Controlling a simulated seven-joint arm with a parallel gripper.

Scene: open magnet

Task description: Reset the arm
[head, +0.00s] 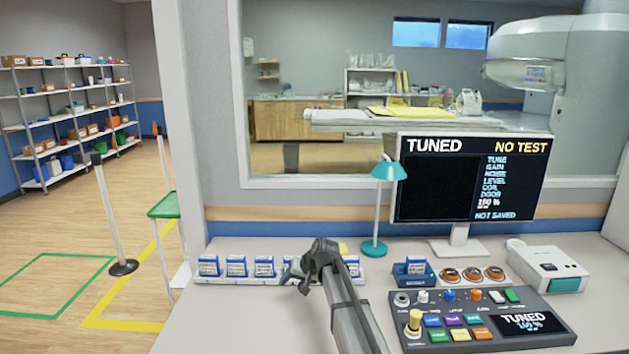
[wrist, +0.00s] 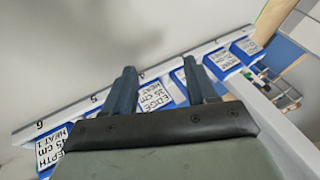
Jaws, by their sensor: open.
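My gripper (head: 292,272) is at the rack on the desk, at the end of my arm coming up from the bottom. In the wrist view its two fingers (wrist: 158,72) are spread apart with nothing held. A blue and white labelled block (wrist: 155,97), marked EDGE, shows between the fingers; I cannot tell how far below them it sits. Several similar blocks (head: 236,266) stand in a row on the white numbered rack (head: 225,281). My gripper hides part of this row in the head view.
A teal lamp (head: 375,247) stands just right of my gripper. The control panel (head: 470,345), a monitor (head: 440,215) reading TUNED and NO TEST, a blue holder with a block (head: 413,273) and a white box (head: 548,270) are further right. The desk's front left is clear.

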